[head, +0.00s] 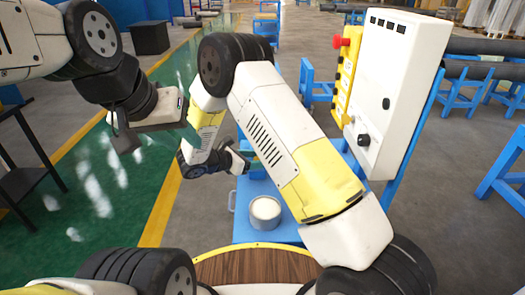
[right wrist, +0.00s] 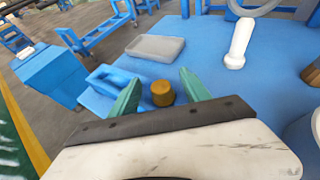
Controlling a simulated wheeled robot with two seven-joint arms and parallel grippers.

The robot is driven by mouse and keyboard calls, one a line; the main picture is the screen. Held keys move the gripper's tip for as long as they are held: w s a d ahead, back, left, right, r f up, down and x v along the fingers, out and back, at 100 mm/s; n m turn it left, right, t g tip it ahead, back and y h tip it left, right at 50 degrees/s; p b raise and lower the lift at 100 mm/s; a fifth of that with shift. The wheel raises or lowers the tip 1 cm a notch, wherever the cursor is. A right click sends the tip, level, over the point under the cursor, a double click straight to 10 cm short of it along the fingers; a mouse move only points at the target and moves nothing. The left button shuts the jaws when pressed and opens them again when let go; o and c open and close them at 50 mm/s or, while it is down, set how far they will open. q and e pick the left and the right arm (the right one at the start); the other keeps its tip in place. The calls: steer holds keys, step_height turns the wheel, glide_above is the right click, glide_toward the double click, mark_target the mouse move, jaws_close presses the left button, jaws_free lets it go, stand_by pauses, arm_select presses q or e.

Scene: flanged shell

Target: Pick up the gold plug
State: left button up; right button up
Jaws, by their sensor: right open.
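The gold plug (right wrist: 162,93) is a short, upright cylinder on a blue surface in the right wrist view. My right gripper (right wrist: 159,78) is open, with one green finger on each side of the plug in the picture. I cannot tell whether the fingers are level with it, and neither clearly touches it. In the head view my right gripper (head: 256,163) is small and partly hidden by its own arm, and the plug cannot be made out. My left gripper (head: 188,136) hangs at the upper left, away from the blue surface; only one teal finger shows clearly.
A white rounded post (right wrist: 239,44) and part of a grey ring (right wrist: 252,7) are farther back. A white round container (head: 265,209) and a control box (head: 385,95) show in the head view.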

jaws_close()
steer(key=shift+r, duration=0.1)
